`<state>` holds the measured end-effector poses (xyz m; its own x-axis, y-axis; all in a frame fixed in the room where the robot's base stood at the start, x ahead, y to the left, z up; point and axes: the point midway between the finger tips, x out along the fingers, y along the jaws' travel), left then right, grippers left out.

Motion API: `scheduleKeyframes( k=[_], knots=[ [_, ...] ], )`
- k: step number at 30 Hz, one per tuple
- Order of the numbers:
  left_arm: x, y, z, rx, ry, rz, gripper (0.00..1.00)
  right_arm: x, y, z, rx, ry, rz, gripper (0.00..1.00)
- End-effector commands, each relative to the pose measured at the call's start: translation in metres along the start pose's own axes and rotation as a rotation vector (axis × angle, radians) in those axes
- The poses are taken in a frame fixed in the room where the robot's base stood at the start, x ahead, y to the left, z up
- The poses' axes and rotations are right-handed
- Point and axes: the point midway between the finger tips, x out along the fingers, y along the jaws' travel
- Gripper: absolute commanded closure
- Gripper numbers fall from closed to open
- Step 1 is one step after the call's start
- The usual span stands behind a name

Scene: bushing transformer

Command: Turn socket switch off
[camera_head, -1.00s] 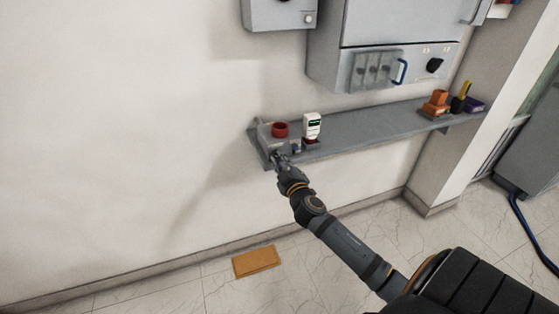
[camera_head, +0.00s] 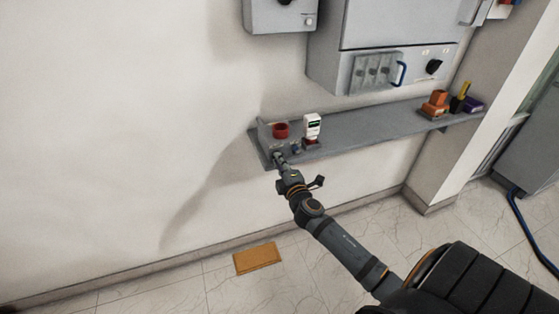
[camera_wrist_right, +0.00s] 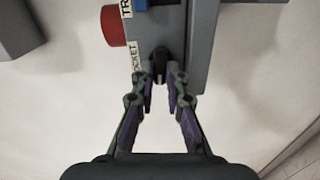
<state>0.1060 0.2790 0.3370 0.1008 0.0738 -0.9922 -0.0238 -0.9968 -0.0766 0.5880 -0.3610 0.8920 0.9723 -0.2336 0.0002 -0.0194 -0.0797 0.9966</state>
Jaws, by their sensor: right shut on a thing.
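The socket switch (camera_wrist_right: 160,66) is a small black knob on the front of a grey control box (camera_wrist_right: 203,40), beside a white label partly reading "OCKET". The grey box also shows in the head view (camera_head: 264,138), at the left end of the wall shelf. My right gripper (camera_wrist_right: 161,90) has its two fingers closed in around the knob, with the fingertips at its sides. It also shows in the head view (camera_head: 280,158), against the box front, where the knob is hidden. My left gripper is in neither view.
A red round button (camera_head: 280,130) sits on the box, close to my right gripper. A white handheld device (camera_head: 312,126) stands just right of it on the grey shelf (camera_head: 370,124). Orange and purple items stand at the shelf's right end. Grey cabinets hang above.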

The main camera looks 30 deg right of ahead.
Motion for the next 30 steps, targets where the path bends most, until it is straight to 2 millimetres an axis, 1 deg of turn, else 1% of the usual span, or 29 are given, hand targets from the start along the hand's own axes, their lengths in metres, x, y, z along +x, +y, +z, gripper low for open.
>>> scheduleKeyframes(
  k=[9, 23, 24, 28, 30],
  knots=[
    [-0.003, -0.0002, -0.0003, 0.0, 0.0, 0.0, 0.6, -0.0003, -0.0019, 0.0003, -0.087, 0.0, -0.003, 1.0],
    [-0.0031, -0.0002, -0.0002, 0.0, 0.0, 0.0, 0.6, -0.0004, -0.0025, 0.0005, -0.099, -0.001, -0.003, 1.0],
    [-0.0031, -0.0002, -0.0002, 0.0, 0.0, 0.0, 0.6, -0.0004, -0.0025, 0.0005, -0.099, -0.001, -0.003, 0.83],
    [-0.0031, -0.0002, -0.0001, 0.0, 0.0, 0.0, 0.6, -0.0003, -0.002, 0.0004, -0.098, 0.0, -0.003, 0.65],
    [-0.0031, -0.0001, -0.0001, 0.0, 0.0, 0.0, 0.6, -0.0002, -0.0017, 0.0003, -0.098, 0.0, -0.002, 0.64]
  ],
)
